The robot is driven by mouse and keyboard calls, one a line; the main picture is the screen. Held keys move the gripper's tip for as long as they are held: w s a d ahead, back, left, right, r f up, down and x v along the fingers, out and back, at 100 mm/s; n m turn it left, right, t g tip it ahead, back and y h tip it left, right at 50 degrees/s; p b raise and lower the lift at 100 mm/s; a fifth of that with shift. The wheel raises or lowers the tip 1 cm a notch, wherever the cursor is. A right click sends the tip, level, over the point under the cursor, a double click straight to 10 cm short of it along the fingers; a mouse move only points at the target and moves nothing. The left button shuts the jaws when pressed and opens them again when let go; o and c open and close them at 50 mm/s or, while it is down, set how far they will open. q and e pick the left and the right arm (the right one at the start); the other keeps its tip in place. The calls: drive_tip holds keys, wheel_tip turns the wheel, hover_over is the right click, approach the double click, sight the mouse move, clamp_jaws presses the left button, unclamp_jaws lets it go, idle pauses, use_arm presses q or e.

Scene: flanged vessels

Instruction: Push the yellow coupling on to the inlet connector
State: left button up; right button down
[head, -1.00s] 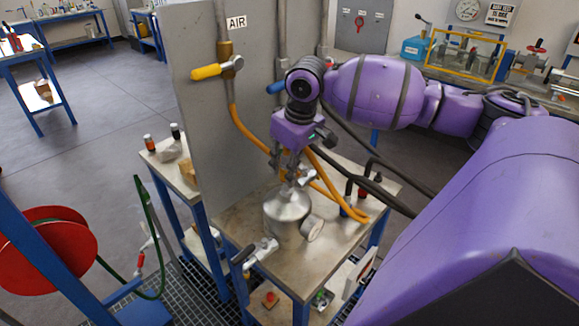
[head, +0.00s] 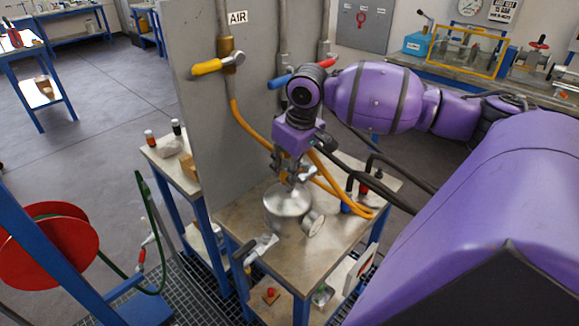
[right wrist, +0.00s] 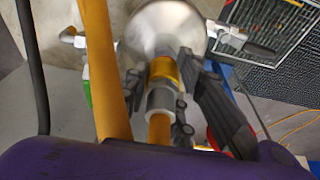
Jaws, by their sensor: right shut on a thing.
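The yellow coupling (right wrist: 164,70) shows in the right wrist view at the end of an orange hose, with a grey collar (right wrist: 160,98) behind it. My right gripper (right wrist: 160,76) is shut on it, one dark finger on each side. In the head view my right gripper (head: 287,166) points down just above the silver vessel (head: 286,206); the coupling is hard to make out there. The coupling's front end is close to the vessel top (right wrist: 165,35). The inlet connector is mostly hidden, and I cannot tell whether they touch. My left gripper is out of view.
The vessel stands on a bench (head: 275,245) by an upright grey panel (head: 200,120). Orange hose (head: 350,207) and black hoses lie to the right. A red hose reel (head: 75,250) is at the left.

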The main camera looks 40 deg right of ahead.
drive_tip(key=shift+f, duration=0.8)
drive_tip(key=c, duration=1.9)
unclamp_jaws()
drive_tip(key=o, duration=0.5)
drive_tip(key=shift+r, duration=0.15)
drive_tip(key=v, duration=1.1)
drive_tip(key=shift+r, duration=0.3)
drive_tip(key=shift+s, duration=0.1)
